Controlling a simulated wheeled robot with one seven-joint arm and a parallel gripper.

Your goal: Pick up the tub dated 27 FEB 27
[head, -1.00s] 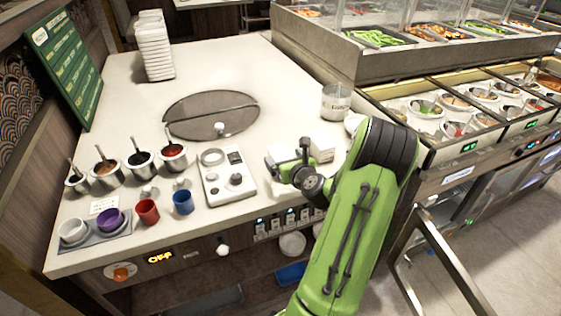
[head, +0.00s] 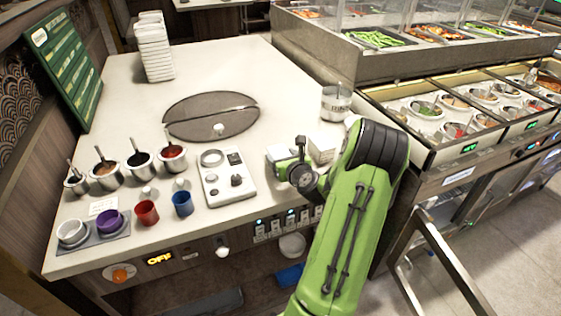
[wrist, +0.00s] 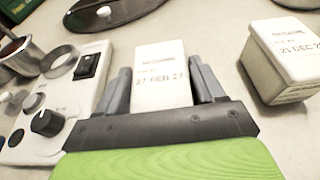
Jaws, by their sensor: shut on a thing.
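The tub dated 27 FEB 27 (wrist: 160,72) is a small pale tub with a printed white lid, between my gripper's two fingers in the wrist view. My gripper (wrist: 160,88) is shut on it, one finger on each side. In the head view, my gripper (head: 287,163) is at the counter's front right, and the held tub (head: 277,152) is partly hidden behind it. I cannot tell whether its base touches the counter. A second tub (wrist: 285,62), its lid reading 21 DEC and a partly cut-off year, stands apart to the right; it also shows in the head view (head: 321,150).
A white control panel with knobs (head: 228,180) lies just left of my gripper. A steel pot (head: 336,103) stands behind the second tub. Sauce pots, cups and a round dark plate (head: 211,116) are farther left. The back middle counter is clear.

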